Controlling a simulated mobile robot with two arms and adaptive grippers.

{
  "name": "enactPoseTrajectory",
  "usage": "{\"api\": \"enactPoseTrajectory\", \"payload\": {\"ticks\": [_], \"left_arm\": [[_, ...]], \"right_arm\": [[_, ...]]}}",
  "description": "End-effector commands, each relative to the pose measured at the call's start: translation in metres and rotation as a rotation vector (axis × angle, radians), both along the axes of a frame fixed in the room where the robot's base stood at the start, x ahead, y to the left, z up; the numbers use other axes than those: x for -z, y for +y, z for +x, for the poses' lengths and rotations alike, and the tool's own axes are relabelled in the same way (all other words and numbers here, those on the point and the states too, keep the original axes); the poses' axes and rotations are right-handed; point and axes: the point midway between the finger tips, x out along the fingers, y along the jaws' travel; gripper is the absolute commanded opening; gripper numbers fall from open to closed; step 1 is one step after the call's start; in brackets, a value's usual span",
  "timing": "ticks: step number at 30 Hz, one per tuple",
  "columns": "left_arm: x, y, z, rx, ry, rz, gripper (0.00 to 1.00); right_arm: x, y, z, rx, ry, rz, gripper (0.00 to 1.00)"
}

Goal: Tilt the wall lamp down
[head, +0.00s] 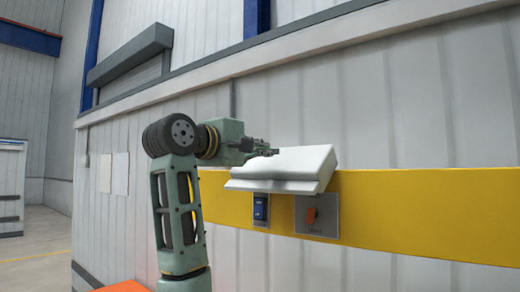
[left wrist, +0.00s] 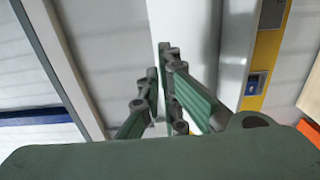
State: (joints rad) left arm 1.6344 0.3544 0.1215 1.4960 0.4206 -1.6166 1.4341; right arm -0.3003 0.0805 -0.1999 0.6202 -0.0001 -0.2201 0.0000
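The wall lamp (head: 290,165) is a white box-shaped fixture with a sloped top and a front lip, mounted on the yellow wall band in the head view. My left gripper (head: 273,151) is at the lamp's upper left edge, with its fingertips very close to or touching it. In the left wrist view, white surface (left wrist: 192,30) that looks like the lamp lies just past the fingers of my left gripper (left wrist: 160,62). The fingertips are close together with a narrow gap. I cannot tell whether they hold the lamp's edge. My right gripper is not in view.
Below the lamp, a blue switch (head: 261,208) and a grey plate with an orange switch (head: 311,215) sit on the yellow band (head: 430,215). A grey box-like fixture (head: 130,52) is high on the wall. An orange surface (head: 122,287) shows at the bottom.

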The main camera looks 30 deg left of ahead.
Motion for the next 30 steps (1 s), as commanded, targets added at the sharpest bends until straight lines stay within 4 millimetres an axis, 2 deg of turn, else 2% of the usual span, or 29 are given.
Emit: {"api": "enactPoseTrajectory", "payload": {"ticks": [1, 8, 19, 23, 30], "left_arm": [[0.000, 0.000, 0.000, 0.000, 0.000, 0.000, 0.10], [0.000, 0.000, 0.000, 0.000, 0.000, 0.000, 0.30], [-0.001, 0.001, -0.004, 0.000, -0.001, 0.000, 0.30], [-0.001, 0.002, -0.021, 0.000, -0.003, 0.001, 0.30], [-0.001, 0.006, -0.073, -0.002, -0.004, 0.001, 0.30]], "right_arm": [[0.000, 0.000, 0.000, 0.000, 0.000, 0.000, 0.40], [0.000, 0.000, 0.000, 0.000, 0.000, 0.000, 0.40], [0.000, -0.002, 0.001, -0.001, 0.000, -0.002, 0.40], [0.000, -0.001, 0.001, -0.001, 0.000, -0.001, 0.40], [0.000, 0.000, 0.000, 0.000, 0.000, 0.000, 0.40]]}}
